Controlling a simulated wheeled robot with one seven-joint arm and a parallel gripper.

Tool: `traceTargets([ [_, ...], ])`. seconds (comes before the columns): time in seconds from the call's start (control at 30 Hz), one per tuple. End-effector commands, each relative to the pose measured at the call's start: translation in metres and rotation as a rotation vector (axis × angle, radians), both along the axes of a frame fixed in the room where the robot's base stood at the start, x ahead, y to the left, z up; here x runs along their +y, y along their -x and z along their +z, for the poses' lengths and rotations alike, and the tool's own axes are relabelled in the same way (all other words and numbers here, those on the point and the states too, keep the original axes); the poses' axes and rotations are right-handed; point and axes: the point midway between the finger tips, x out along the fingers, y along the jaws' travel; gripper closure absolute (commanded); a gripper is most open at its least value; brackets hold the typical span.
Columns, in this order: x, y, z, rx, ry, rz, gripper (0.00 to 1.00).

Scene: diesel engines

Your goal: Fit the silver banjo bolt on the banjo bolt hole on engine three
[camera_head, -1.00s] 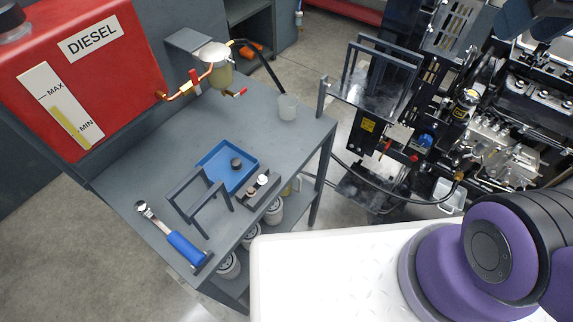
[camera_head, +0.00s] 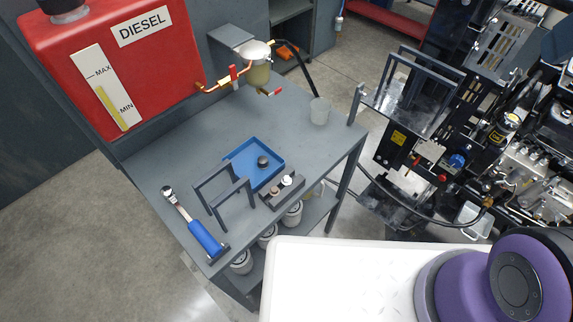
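A small silver-white bolt head (camera_head: 287,180) stands in a dark grey holder (camera_head: 268,203) on the grey workbench; it looks like the silver banjo bolt, but it is too small to be sure. A copper-toned piece (camera_head: 274,191) sits beside it in the same holder. An engine with metal parts (camera_head: 530,165) is at the right edge, partly cut off. I cannot tell its number, and no banjo bolt hole can be made out. My gripper is out of view; only a purple and black part of my arm shows at lower right.
White canisters stand below. A black hose runs toward the engine.

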Motion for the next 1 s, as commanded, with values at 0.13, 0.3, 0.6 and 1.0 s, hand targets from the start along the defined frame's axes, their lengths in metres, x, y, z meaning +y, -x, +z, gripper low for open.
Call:
traceTargets([
  [0.13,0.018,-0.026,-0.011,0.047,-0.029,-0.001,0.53],
  [0.3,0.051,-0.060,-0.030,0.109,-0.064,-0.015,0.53],
  [0.6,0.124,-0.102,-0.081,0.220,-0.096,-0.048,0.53],
  [1.0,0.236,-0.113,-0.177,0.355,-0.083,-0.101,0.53],
])
